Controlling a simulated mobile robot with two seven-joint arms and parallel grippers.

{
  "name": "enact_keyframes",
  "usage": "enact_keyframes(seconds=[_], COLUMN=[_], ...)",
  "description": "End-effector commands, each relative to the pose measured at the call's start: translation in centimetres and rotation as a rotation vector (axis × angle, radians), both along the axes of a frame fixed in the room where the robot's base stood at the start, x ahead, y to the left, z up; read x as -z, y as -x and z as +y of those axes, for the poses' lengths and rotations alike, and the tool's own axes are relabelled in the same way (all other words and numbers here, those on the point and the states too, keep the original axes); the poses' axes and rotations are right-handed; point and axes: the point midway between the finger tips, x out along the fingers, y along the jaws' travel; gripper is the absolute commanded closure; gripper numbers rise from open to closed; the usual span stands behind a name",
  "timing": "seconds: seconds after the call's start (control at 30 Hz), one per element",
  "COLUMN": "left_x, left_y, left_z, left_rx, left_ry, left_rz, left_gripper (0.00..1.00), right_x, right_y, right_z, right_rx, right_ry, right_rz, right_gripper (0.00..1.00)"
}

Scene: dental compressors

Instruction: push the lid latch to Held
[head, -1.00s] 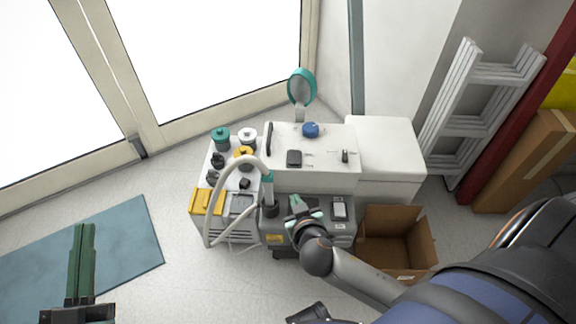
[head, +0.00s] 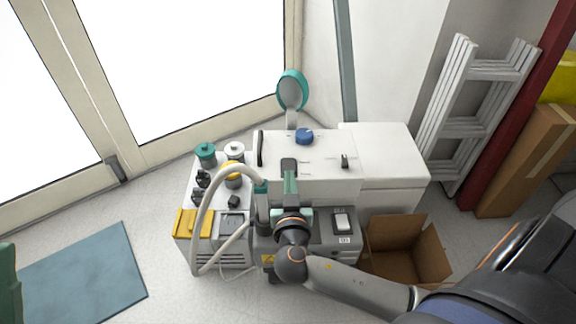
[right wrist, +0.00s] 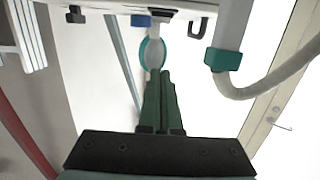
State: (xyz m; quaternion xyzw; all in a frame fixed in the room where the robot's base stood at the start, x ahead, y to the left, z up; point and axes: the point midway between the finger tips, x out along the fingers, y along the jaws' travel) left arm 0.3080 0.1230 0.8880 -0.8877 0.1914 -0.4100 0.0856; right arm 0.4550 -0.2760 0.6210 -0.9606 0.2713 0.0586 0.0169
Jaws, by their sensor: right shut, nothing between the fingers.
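The white compressor housing (head: 325,180) carries a dark block-shaped slider (head: 289,166), a small black toggle (head: 345,161), a blue knob (head: 304,136) and a black handle (head: 261,148). The labels are too small to read, so I cannot tell which is the lid latch. My right gripper (head: 290,180) is shut and empty, its fingertips at the near side of the dark slider; contact is unclear. In the right wrist view, its closed fingers (right wrist: 162,80) point toward the dark slider (right wrist: 161,16) and teal-rimmed round mirror (right wrist: 152,53).
A unit with bottles and a yellow tray (head: 193,223) stands left, with a pale hose (head: 203,215) arching near my right gripper. An open cardboard box (head: 405,262) lies right of it, a ladder (head: 465,125) behind. A blue mat (head: 85,275) lies on the floor.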

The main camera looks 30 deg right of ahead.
Motion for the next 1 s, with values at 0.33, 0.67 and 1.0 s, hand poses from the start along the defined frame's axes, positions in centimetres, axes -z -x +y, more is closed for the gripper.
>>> enact_keyframes(seconds=[0.33, 0.67, 1.0], left_x=[1.2, 3.4, 4.4], left_y=[-0.1, -0.1, -0.2], left_z=[0.0, -0.2, -0.5], left_rx=[0.009, 0.014, 0.01], left_ry=[0.008, 0.002, -0.013], left_rz=[0.011, 0.02, 0.023], left_gripper=[1.0, 1.0, 1.0], right_x=[0.7, 3.1, 5.3], right_y=[-4.2, -8.6, -8.8], right_z=[-2.6, -5.3, -5.4], right_rx=[0.002, -0.002, 0.0], right_ry=[0.005, 0.003, 0.0], right_rz=[-0.003, 0.004, 0.001], right_gripper=[1.0, 1.0, 1.0])
